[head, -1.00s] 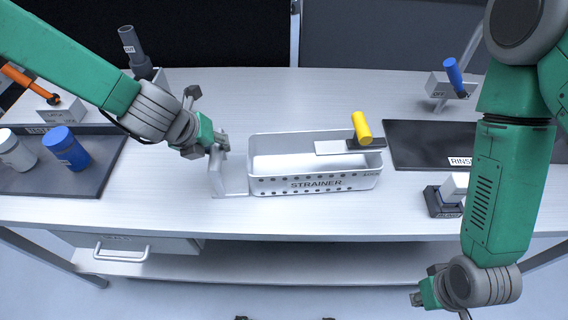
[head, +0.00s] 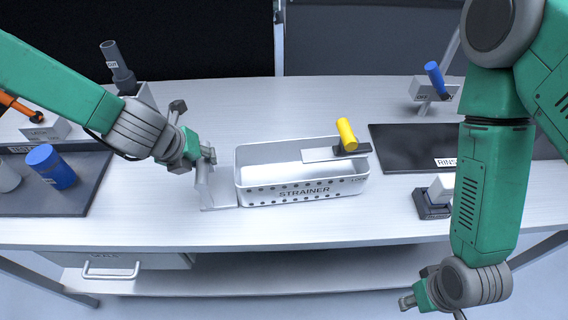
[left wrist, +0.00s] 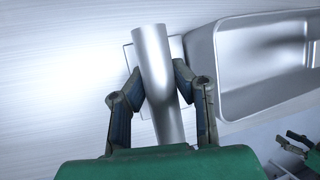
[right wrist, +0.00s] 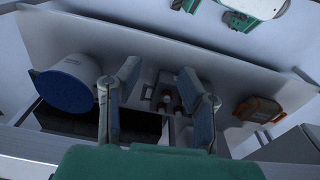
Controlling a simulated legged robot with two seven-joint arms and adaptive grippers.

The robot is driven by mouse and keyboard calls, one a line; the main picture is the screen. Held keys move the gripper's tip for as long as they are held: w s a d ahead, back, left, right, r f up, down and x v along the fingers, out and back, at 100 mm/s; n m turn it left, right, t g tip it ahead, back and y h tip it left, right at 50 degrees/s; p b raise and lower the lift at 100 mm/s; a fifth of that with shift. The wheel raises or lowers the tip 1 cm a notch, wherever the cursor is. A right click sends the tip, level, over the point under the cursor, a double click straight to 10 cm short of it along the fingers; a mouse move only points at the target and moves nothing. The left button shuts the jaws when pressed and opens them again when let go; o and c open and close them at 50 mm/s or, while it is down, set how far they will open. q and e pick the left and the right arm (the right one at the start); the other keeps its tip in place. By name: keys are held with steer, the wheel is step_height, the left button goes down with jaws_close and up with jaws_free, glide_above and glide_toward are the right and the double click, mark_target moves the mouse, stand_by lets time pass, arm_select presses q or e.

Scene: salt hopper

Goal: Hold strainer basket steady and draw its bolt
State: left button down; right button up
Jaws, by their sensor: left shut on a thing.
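The grey strainer basket (head: 300,190), labelled STRAINER, sits on the bench with a row of holes along its front. An upright metal handle (head: 204,190) stands at its left end; in the left wrist view it is a smooth bar (left wrist: 155,65). My left gripper (head: 208,157) is shut on this handle, a finger on each side (left wrist: 158,82). The bolt, a flat light plate with a yellow grip (head: 346,134), lies across the basket's right end. My right gripper (head: 405,302) hangs low in front of the bench, away from the basket; its fingers are apart and empty (right wrist: 158,75).
Right of the basket are a black RINSE mat (head: 400,148), a dark block with a white top (head: 434,197) and a blue-handled fixture (head: 435,80).

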steer(key=o, duration=0.7)
steer(key=shift+c, duration=0.2)
steer(key=shift+o, duration=1)
steer(key=a+n+g+y, duration=0.1)
steer(key=a+n+y, duration=0.1)
steer(key=a, duration=0.5)
steer(key=shift+w+f, duration=0.15)
steer(key=shift+f, duration=0.05)
steer(key=w+a+r+n+g+y, duration=0.25)
steer(key=a+r+n, duration=0.2)
steer(key=a, duration=0.35)
steer(key=w+a+r+n+g+y, duration=0.1)
steer(key=w+a+r+n+y, duration=0.1)
steer(key=w+a+r+n, duration=0.4)
steer(key=n+t+h, duration=0.4)
steer(key=n+h, duration=0.2)
steer(key=h, duration=0.1)
glide_toward(347, 129)
steer(key=shift+y, duration=0.25)
steer(key=f, duration=1)
steer(key=shift+w+d+f, duration=0.1)
steer(key=shift+d+f, duration=0.15)
